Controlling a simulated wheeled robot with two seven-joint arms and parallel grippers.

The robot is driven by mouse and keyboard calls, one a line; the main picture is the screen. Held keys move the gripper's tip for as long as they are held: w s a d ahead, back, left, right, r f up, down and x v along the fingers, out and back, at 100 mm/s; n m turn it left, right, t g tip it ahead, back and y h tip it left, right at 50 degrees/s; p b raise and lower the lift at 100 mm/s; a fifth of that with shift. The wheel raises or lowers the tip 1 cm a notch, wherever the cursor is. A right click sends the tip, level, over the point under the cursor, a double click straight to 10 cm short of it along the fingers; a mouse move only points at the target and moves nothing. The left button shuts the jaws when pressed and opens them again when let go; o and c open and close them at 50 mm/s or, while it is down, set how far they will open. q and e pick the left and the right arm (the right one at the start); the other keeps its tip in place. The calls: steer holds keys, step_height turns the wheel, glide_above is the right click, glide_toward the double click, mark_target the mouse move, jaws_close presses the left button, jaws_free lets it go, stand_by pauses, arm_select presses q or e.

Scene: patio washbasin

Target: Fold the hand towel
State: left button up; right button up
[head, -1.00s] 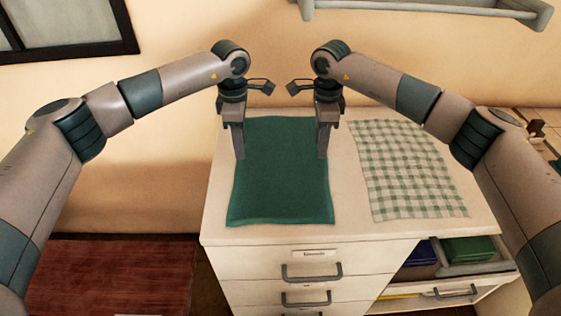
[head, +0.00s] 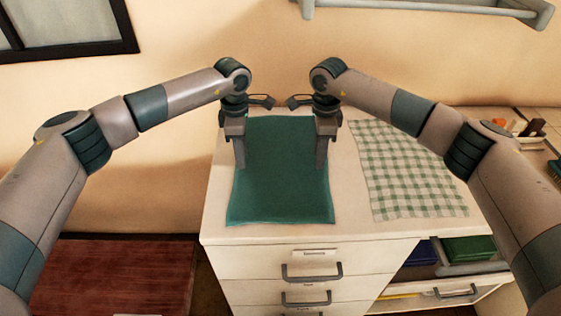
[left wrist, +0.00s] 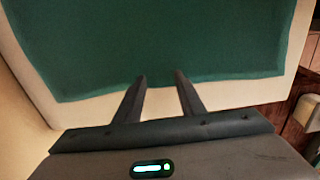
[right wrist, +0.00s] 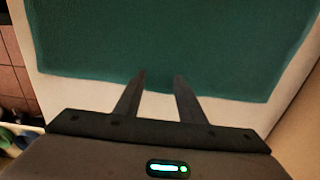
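The green hand towel (head: 283,190) lies flat and spread out on the white cabinet top. It also fills the upper part of the left wrist view (left wrist: 160,40) and the right wrist view (right wrist: 170,40). My left gripper (head: 240,166) points down over the towel's left edge, its fingers apart and empty in the left wrist view (left wrist: 161,77). My right gripper (head: 321,166) points down over the towel's right edge, also with fingers apart and empty in the right wrist view (right wrist: 160,76). I cannot tell whether the fingertips touch the cloth.
A green-and-white checked cloth (head: 408,170) lies flat to the right on the same cabinet top (head: 350,226). Below it, a drawer stands open with a green item (head: 468,248) and a blue item (head: 420,253). A dark red wooden surface (head: 112,278) is at the lower left.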

arm_select(q)
steer(key=shift+f, duration=0.1)
steer(key=shift+c, duration=0.6)
arm_select(e)
steer(key=shift+f, duration=0.1)
steer(key=shift+c, duration=0.6)
arm_select(q)
jaws_close()
arm_select(e)
jaws_close()
